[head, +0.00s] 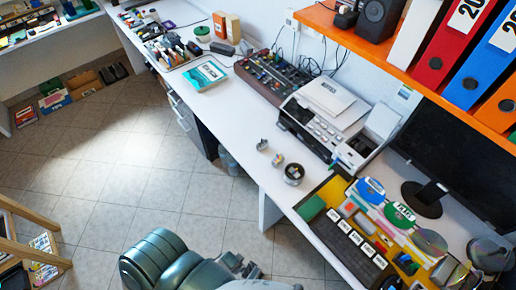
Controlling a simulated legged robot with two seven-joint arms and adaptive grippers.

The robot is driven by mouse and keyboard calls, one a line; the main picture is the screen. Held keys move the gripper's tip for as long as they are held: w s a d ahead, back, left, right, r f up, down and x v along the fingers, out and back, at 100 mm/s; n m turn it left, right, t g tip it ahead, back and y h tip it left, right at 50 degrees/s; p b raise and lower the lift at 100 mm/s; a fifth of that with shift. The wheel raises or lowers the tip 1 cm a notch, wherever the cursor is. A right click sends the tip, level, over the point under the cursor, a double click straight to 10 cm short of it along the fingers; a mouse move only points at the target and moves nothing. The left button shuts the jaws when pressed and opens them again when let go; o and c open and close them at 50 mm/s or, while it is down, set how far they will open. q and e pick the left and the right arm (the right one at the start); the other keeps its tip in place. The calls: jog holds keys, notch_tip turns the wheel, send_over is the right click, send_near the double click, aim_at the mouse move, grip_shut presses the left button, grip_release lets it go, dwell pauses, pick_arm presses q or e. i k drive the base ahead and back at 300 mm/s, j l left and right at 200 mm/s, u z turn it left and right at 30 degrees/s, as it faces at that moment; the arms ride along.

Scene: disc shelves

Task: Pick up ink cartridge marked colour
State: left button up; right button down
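Two small grey block-like items, which may be ink cartridges, stand on the white desk in front of the printer: one (262,145) farther back and one (278,159) nearer. Their markings are too small to read, so I cannot tell which is marked colour. The printer (318,122) is white and dark grey, with its lid up. A green arm part of mine shows at the bottom, with a small grey jointed part (238,265) beside it, possibly my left gripper. Its fingers cannot be made out, and it is well below the desk items. My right gripper is not in view.
A round dark tin (293,173) stands right beside the small items. An orange shelf (400,72) overhangs the printer.

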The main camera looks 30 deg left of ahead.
aim_at(280, 159)
jog(key=u, duration=0.8)
jog(key=i+j+z, duration=0.15)
jog(key=j+z, duration=0.15)
jog(key=j, duration=0.3)
jog(key=j+z, duration=0.35)
jog(key=j, duration=0.3)
jog(key=i, duration=0.05)
